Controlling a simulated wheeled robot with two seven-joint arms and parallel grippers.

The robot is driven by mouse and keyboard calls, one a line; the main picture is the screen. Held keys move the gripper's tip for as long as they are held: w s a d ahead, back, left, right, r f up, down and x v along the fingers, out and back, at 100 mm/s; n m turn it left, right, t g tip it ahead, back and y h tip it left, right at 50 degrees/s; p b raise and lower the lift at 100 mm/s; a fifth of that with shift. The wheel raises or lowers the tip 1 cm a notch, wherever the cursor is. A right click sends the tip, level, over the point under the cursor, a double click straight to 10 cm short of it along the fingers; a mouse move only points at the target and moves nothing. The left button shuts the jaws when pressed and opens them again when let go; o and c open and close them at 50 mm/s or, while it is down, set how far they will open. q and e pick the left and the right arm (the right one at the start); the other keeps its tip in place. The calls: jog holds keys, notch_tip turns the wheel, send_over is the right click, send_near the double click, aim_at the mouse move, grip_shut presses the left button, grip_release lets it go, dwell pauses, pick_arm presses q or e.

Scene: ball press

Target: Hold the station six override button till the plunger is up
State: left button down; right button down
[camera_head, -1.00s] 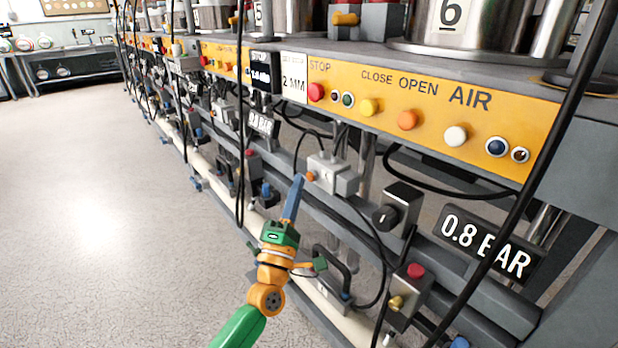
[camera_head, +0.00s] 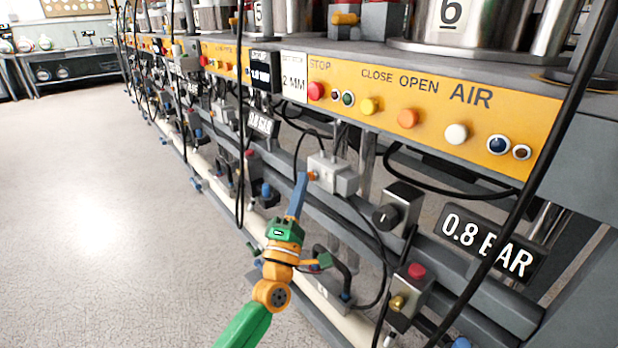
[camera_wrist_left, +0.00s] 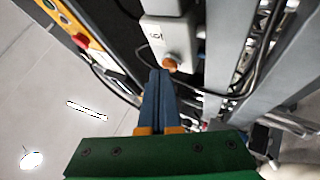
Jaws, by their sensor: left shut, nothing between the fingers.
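The station six override button is an orange knob (camera_head: 312,176) on a small light grey box (camera_head: 328,172) below the yellow panel. In the left wrist view the box (camera_wrist_left: 166,30) bears a 6, and the orange button (camera_wrist_left: 170,63) is on its near end. My left gripper (camera_head: 303,176) is shut and empty, its blue fingers pointing up at the button. In the left wrist view its fingertips (camera_wrist_left: 160,72) are right beside the button; I cannot tell whether they touch. I cannot make out the plunger. My right gripper is not in view.
The station six yellow panel (camera_head: 430,118) carries several coloured buttons. A 0.8 BAR display (camera_head: 488,243), a black knob box (camera_head: 398,208) and a red-button box (camera_head: 410,296) are to the right. Black cables hang in front. The floor (camera_head: 110,220) at left is clear.

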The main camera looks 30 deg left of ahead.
pick_arm(q)
jog(key=shift+w, duration=0.15)
dwell(0.5)
jog(key=shift+s+a+p, duration=0.25)
jog(key=shift+s+p, duration=0.05)
jog(key=shift+s, duration=0.5)
jog(key=s, duration=0.1)
jog(key=s+a+p, duration=0.1)
jog(key=s, duration=0.1)
jog(key=s+a, duration=0.1)
jog(key=shift+s, duration=0.3)
